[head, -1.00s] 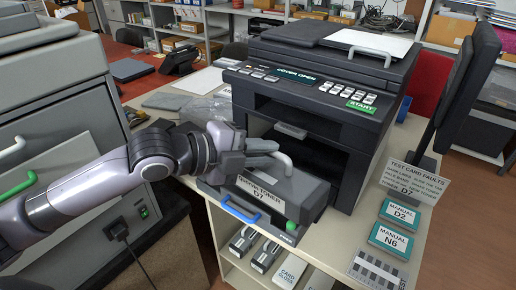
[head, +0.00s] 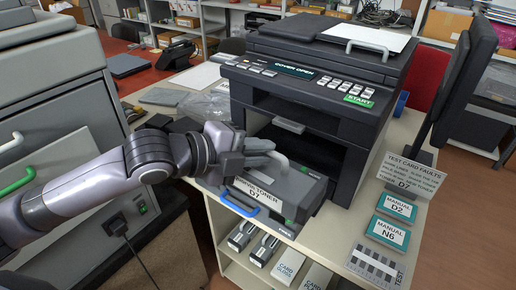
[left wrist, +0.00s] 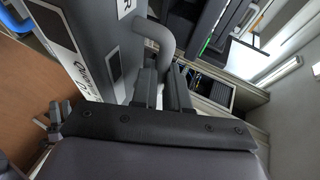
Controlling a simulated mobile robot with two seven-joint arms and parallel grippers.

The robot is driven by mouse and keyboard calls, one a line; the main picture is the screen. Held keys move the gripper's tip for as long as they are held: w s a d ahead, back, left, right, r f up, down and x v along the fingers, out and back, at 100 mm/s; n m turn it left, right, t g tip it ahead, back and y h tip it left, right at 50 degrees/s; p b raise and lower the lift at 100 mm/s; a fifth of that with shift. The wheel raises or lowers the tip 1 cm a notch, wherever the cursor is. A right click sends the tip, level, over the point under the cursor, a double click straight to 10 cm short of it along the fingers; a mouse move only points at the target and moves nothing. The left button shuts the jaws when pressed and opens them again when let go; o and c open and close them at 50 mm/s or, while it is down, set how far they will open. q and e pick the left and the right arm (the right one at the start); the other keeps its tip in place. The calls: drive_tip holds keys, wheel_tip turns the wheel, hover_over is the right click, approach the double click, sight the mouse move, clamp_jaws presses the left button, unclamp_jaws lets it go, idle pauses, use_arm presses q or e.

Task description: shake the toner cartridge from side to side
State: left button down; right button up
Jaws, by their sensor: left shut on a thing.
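The toner cartridge (head: 305,187) is a dark grey box with a white "TONER D7" label and a grey loop handle (head: 281,164) on top. It is in front of the printer's open bay, above the dark pull-out tray with a blue handle (head: 240,206). I cannot tell if it touches the tray. My left gripper (head: 268,152) is shut on the cartridge's handle. In the left wrist view the handle (left wrist: 160,38) runs down to the fingers (left wrist: 164,88), and the cartridge (left wrist: 85,35) fills the upper left. My right gripper is not in view.
The printer (head: 315,95) shows "COVER OPEN" and stands behind the cartridge. Two manuals (head: 392,222), a test card sign (head: 405,178) and a screen on a stand are at right. A grey cabinet (head: 60,130) is at left. Boxes (head: 285,265) sit on the shelf below.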

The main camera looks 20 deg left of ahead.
sight(281, 160)
use_arm(q)
drive_tip(key=shift+t, duration=0.4)
drive_tip(key=r, duration=0.1)
drive_tip(key=a+r, duration=0.1)
drive_tip(key=w+r, duration=0.1)
drive_tip(key=shift+w+a+r, duration=0.1)
drive_tip(key=shift+a+r, duration=0.05)
drive_tip(key=shift+r, duration=0.25)
drive_tip(key=shift+s+d+r, duration=0.15)
drive_tip(key=shift+s+d, duration=0.9)
drive_tip(key=shift+d, duration=0.2)
drive_tip(key=d, duration=0.2)
drive_tip(key=d+f, duration=0.1)
drive_tip(key=shift+w+d, duration=0.15)
drive_tip(key=shift+w, duration=0.2)
drive_tip(key=shift+d, duration=0.1)
drive_tip(key=shift+s+a+f, duration=0.1)
drive_tip(key=shift+s+a, duration=0.1)
drive_tip(key=shift+s, duration=0.1)
